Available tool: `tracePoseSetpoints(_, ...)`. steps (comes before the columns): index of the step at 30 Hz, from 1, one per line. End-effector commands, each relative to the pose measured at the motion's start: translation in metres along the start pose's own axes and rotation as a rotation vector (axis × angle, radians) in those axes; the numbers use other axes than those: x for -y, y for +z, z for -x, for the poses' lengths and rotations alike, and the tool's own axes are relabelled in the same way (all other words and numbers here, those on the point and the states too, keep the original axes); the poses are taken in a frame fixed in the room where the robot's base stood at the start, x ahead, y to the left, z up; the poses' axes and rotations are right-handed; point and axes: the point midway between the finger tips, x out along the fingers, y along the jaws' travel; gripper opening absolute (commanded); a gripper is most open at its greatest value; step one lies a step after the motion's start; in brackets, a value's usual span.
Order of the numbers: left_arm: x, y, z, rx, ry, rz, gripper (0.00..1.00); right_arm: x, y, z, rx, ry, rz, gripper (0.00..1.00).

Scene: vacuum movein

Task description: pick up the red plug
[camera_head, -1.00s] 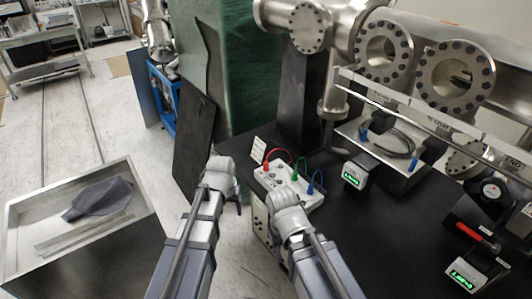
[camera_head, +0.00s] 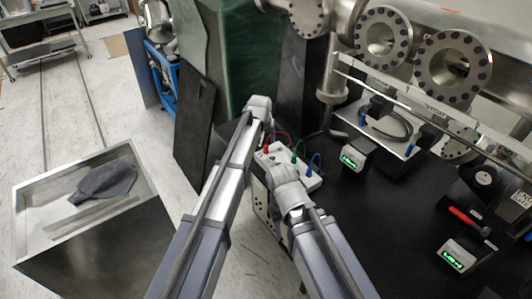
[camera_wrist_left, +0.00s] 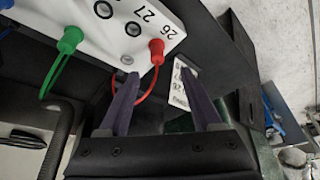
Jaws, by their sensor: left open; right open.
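The red plug (camera_wrist_left: 157,51) sits in the white panel (camera_wrist_left: 95,22) beside the number 26, with a red cable looping from it. In the head view the red plug (camera_head: 267,149) shows small next to my left arm. My left gripper (camera_wrist_left: 160,76) is open; its two fingers point at the panel, with the red plug ahead between their tips and nothing held. In the head view my left gripper (camera_head: 259,112) is at the panel's far left end, its fingers hidden. My right gripper (camera_head: 285,172) is over the panel's near side; its fingertips are hidden.
A green plug (camera_head: 294,157) and a blue plug (camera_head: 310,171) sit along the panel. A small green display box (camera_head: 353,159) stands to the right on the black table (camera_head: 380,230). A printed white card (camera_wrist_left: 181,88) lies beyond the panel. A metal bin (camera_head: 30,235) stands left.

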Motion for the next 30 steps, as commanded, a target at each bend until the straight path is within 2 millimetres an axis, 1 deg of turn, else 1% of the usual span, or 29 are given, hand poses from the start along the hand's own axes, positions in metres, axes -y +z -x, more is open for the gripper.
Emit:
tracePoseSetpoints(1,0.000,0.001,-0.007,0.000,0.000,0.000,0.66,0.001,0.000,-0.007,0.000,0.000,0.000,0.50)
tracePoseSetpoints(6,0.000,0.001,-0.006,0.001,0.000,0.000,0.66,0.001,0.000,-0.006,0.000,0.000,0.000,0.50)
tracePoseSetpoints(11,-0.001,0.004,-0.017,0.001,0.000,0.000,0.66,0.002,-0.001,-0.017,0.000,0.000,0.000,0.50)
tracePoseSetpoints(17,-0.004,0.012,-0.041,0.001,0.000,0.000,0.66,0.004,-0.003,-0.042,0.000,0.000,0.000,0.50)
tracePoseSetpoints(21,-0.004,0.011,-0.057,0.001,0.000,0.000,0.66,0.005,-0.003,-0.056,0.000,0.000,0.000,0.50)
tracePoseSetpoints(24,-0.003,0.010,-0.059,0.001,0.000,0.000,0.66,0.005,-0.003,-0.058,0.000,0.000,0.000,0.50)
tracePoseSetpoints(30,-0.003,0.010,-0.057,0.001,0.000,0.000,0.66,0.005,-0.003,-0.056,0.000,0.000,0.000,0.50)
